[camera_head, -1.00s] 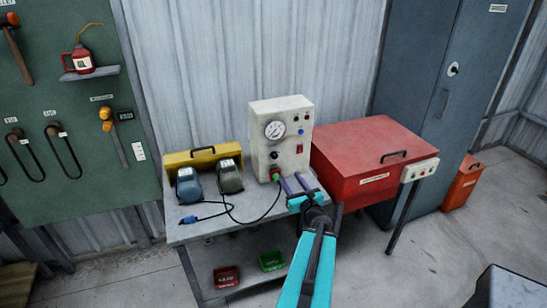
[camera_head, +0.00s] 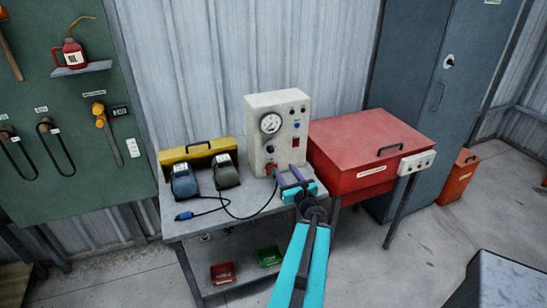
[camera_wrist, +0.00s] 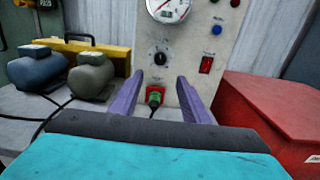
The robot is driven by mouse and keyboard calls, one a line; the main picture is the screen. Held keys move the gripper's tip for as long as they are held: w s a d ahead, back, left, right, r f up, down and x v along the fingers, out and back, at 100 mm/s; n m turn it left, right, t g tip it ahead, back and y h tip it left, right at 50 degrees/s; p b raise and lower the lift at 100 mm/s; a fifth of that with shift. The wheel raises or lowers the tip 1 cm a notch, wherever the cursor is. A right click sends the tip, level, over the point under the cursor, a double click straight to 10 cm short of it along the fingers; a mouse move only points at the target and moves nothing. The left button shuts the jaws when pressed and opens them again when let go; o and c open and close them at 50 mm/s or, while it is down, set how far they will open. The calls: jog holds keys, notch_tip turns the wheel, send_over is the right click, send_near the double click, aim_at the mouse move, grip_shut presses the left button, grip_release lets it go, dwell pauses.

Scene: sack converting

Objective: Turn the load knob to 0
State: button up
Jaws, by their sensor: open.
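The load knob appears to be the black round knob (camera_wrist: 160,59) on the front of the cream test panel (camera_head: 253,110), below the dial gauge (camera_head: 270,124). In the head view the same knob (camera_head: 270,149) is small, and its setting is too small to read. My gripper (camera_head: 286,174) is open and empty, in front of the lower part of the panel. In the wrist view its two purple fingers (camera_wrist: 157,88) stand apart, below the knob and on either side of a green plug in a red socket (camera_wrist: 155,94). They look clear of the knob.
A red rocker switch (camera_wrist: 206,65) and coloured buttons sit right of the knob. Two motors (camera_head: 225,171), a yellow case (camera_head: 190,151) and a cable lie left on the bench. A red lidded box (camera_head: 345,165) stands close on the right.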

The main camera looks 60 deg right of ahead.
aim_at(271, 151)
jog(key=shift+w+d+f+b, duration=0.15)
jog(key=shift+w+d+b, duration=0.3)
jog(key=shift+b, duration=0.85)
jog(key=shift+w+d+b, duration=0.1)
jog(key=shift+w+b, duration=0.25)
jog(key=shift+b, duration=0.45)
jog(key=shift+w+d+b, duration=0.25)
jog(key=shift+w+b, duration=0.05)
jog(key=shift+b, duration=0.5)
jog(key=b+x, duration=0.2)
jog(key=b, duration=0.2)
jog(key=shift+b, duration=0.4)
jog(key=shift+p+x, duration=0.8)
jog(key=shift+x, duration=3.35)
jog(key=c, duration=1)
